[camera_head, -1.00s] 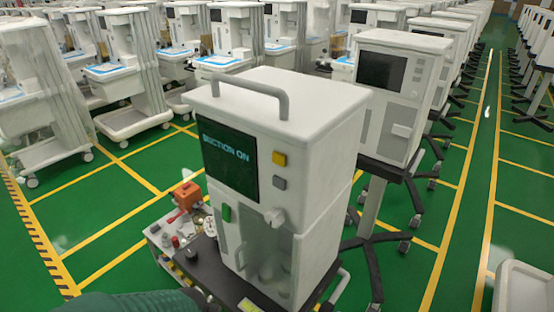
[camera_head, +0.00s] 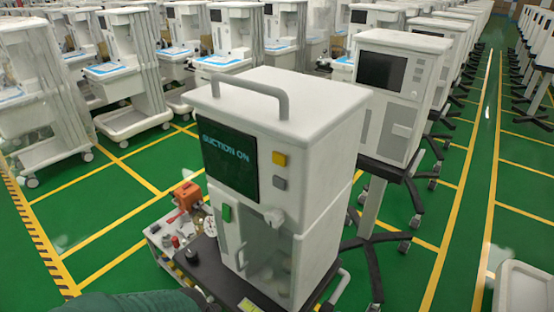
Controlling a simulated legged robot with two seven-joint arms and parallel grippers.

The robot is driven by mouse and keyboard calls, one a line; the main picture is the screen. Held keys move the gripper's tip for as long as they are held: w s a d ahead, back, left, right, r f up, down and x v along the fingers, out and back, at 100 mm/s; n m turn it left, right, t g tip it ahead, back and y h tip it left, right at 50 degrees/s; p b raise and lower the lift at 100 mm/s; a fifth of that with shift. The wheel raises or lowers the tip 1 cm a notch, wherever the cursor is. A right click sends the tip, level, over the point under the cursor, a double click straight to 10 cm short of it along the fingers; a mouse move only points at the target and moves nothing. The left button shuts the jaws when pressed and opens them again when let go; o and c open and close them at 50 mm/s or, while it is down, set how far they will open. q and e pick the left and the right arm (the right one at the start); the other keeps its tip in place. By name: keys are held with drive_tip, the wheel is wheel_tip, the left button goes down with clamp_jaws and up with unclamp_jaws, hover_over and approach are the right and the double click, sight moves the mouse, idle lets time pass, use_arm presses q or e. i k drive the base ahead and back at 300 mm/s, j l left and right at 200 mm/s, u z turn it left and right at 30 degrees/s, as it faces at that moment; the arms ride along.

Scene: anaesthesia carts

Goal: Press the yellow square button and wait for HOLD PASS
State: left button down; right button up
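The white suction machine (camera_head: 325,165) stands upright in the middle of the view on a dark cart top. Its dark screen (camera_head: 229,158) reads "SUCTION ON" in green. The yellow square button (camera_head: 279,159) sits right of the screen, with a grey square button (camera_head: 280,183) just below it. A green switch (camera_head: 227,213) is under the screen, and a white knob (camera_head: 274,217) is lower right. Nothing touches the yellow button. Neither of my grippers shows in the view.
An orange item and small fittings lie on a tray (camera_head: 160,232) left of the machine. A second machine (camera_head: 396,95) on a wheeled stand is close behind at right. Rows of carts fill the back. Green floor (camera_head: 85,205) is open at left.

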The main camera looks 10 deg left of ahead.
sight(279, 158)
drive_tip(key=k+l+u, duration=0.1)
drive_tip(key=k, duration=0.25)
drive_tip(key=k+l+u, duration=0.1)
drive_tip(key=k, duration=0.25)
drive_tip(key=k+l+u, duration=0.15)
drive_tip(key=l, duration=0.55)
drive_tip(key=i, duration=0.05)
